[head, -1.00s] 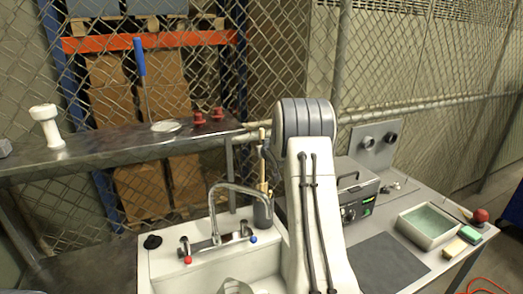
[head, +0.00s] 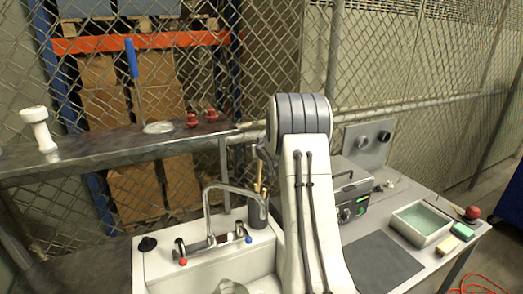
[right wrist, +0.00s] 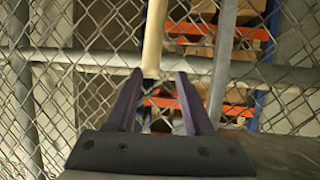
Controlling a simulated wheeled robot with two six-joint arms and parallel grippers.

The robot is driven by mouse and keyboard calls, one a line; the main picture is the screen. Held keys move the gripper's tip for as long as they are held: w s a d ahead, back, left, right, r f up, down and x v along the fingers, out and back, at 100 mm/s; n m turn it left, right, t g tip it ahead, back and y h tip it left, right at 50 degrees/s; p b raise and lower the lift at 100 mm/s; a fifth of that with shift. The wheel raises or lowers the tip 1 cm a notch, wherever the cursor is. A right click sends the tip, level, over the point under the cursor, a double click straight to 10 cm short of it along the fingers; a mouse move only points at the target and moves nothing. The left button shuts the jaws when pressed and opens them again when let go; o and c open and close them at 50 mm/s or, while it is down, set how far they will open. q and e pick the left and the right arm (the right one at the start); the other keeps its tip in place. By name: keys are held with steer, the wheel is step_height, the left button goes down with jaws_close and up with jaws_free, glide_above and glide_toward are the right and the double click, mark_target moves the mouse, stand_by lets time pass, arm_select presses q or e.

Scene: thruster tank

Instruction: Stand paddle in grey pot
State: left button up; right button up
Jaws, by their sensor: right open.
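The grey pot (head: 258,213) stands at the back right corner of the sink unit, beside the tap. A tan wooden paddle (head: 259,184) stands up out of it, slightly tilted. Its lower end is hidden inside the pot. In the right wrist view, my right gripper (right wrist: 158,80) is open. A tan handle (right wrist: 153,40) shows just beyond its fingertips, with nothing clamped between them. My left gripper is not in view.
The curved tap (head: 208,212) rises just left of the pot. A steel shelf (head: 95,147) holds a blue-handled tool (head: 132,60), a white fitting (head: 38,128) and red knobs (head: 202,117). A grey instrument box (head: 350,190) and a tray (head: 421,222) sit at right.

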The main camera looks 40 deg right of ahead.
steer(key=b+v, duration=0.2)
steer(key=v, duration=0.8)
steer(key=shift+s, duration=0.3)
steer(key=shift+a, duration=0.2)
steer(key=a+f+n+g+y, duration=0.3)
steer(key=a, duration=1.7)
steer(key=s+a+f+n+g+y, duration=0.2)
steer(key=s+a+f+n+g, duration=0.1)
steer(key=s+a, duration=0.75)
steer(key=s+a+f+n+g, duration=0.2)
steer(key=s+a, duration=0.2)
steer(key=s, duration=0.4)
steer(key=s+a+f+n+g+y+b, duration=0.1)
steer(key=s+a+n+g, duration=0.1)
steer(key=s+a, duration=0.3)
steer(key=s+a+f+n+g, duration=0.1)
steer(key=s+a, duration=0.3)
steer(key=s, duration=0.6)
steer(key=shift+s+a+f+n+g, duration=0.15)
steer(key=shift+s+f+n+g, duration=0.2)
steer(key=shift+f+g, duration=0.5)
